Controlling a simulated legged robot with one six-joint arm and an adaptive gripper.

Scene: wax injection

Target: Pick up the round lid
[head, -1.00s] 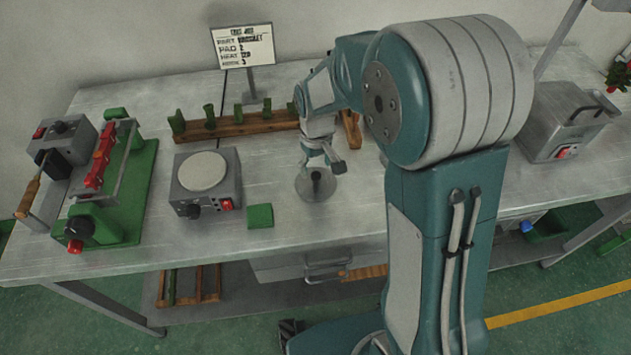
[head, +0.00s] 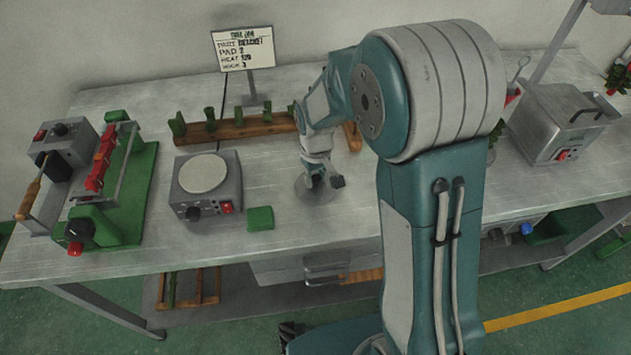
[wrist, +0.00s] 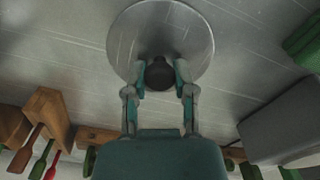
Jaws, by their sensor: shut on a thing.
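The round lid (head: 317,191) is a flat grey metal disc with a dark knob. It is on or just above the bench in front of the wooden rack; I cannot tell if it touches the bench. In the wrist view the round lid (wrist: 190,30) is at the top, with its dark knob (wrist: 159,74) between my fingers. My gripper (wrist: 160,78) is shut on the knob. In the head view my gripper (head: 318,178) points down over the lid and hides part of it.
A hot plate (head: 204,174) and a green block (head: 260,218) are left of the lid. A wooden rack (head: 235,128) with green pieces stands behind. A grey box (head: 560,120) with a handle is at the right. Bare bench lies in front of the lid.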

